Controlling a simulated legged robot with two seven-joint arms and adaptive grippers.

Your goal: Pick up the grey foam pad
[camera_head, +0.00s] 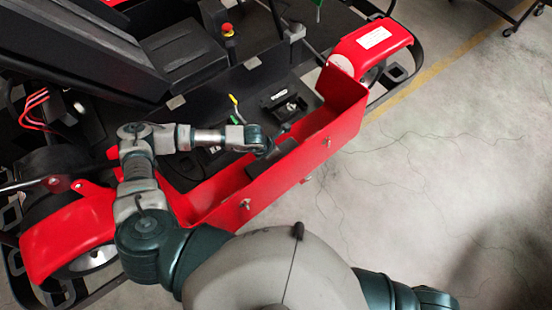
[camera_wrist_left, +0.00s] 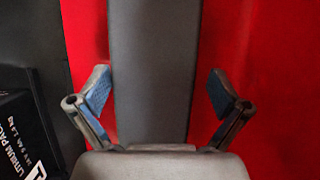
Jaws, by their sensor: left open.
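The grey foam pad (camera_wrist_left: 155,65) is a long dark grey strip in the left wrist view. It runs from the top edge down to the gripper's palm, against red surfaces on both sides. My left gripper (camera_wrist_left: 160,93) is open, with one blue-padded finger on each side of the pad. A small gap shows beside the left finger and a wider one beside the right. In the head view my left gripper (camera_head: 272,152) is inside the red front tray of the kart, and the pad is hard to make out there. My right gripper is out of view.
The red tray wall (camera_head: 300,160) stands close in front of the gripper. A black box with white lettering (camera_wrist_left: 20,135) lies left of the pad in the wrist view. The kart's seat (camera_head: 180,55) and a red button (camera_head: 227,29) are behind. Bare floor (camera_head: 440,150) is at right.

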